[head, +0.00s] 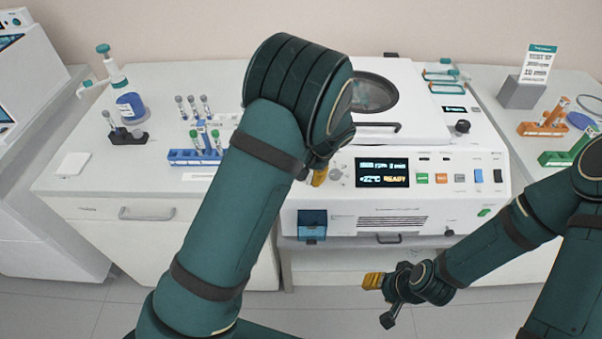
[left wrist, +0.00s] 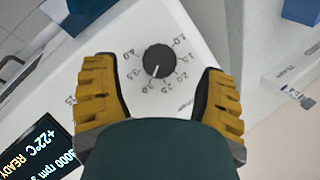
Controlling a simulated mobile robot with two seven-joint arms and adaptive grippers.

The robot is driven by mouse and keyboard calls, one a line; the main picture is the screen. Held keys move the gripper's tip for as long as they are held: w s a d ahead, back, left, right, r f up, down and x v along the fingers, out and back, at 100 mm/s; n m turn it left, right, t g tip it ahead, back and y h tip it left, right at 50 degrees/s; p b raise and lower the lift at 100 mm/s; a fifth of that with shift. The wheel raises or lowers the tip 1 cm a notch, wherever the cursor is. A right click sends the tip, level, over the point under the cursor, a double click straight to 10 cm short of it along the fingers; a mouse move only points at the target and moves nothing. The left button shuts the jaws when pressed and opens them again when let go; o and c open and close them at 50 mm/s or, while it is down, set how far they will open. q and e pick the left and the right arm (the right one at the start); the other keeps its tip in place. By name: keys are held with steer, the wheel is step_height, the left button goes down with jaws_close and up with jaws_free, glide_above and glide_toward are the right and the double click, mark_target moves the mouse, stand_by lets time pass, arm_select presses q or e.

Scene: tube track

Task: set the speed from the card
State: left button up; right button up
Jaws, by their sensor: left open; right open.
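The speed card (head: 538,65) stands in a grey block at the back right; it shows an rpm line too small to read surely and "10 min". The centrifuge's display (head: 382,172) reads about 3000 rpm, +22°C, READY; it also shows in the left wrist view (left wrist: 40,150). The black speed knob (left wrist: 159,61) has its white mark near 3.0 on the printed scale. My left gripper (left wrist: 160,95) is open, its yellow fingers apart on either side of the knob. In the head view my left arm mostly hides it. My right gripper (head: 380,299) is open and empty, low before the bench.
The centrifuge lid window (head: 373,92) is on top, with a second black knob (head: 462,127) at its right. A blue tube rack (head: 195,157), bottle (head: 130,106) and white pad (head: 73,164) are left; orange (head: 542,129) and green (head: 556,159) racks are right.

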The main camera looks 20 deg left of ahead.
arm_select(q)
steer(key=v, duration=0.8)
steer(key=shift+r, duration=0.2)
steer(key=s+f+n+g+h, duration=0.1)
steer(key=s+f+h, duration=0.2)
steer(key=s+f, duration=0.4)
steer(key=s+f+n+h, duration=0.1)
steer(key=s+f+h, duration=0.3)
steer(key=f, duration=0.5)
steer(key=s+d+f+n+t+h, duration=0.1)
steer(key=s+d+f+n, duration=0.1)
steer(key=s, duration=0.9)
steer(key=shift+f+n+t+h, duration=0.35)
steer(key=shift+f+n, duration=0.3)
steer(key=shift+n, duration=0.45)
steer(key=shift+d, duration=0.15)
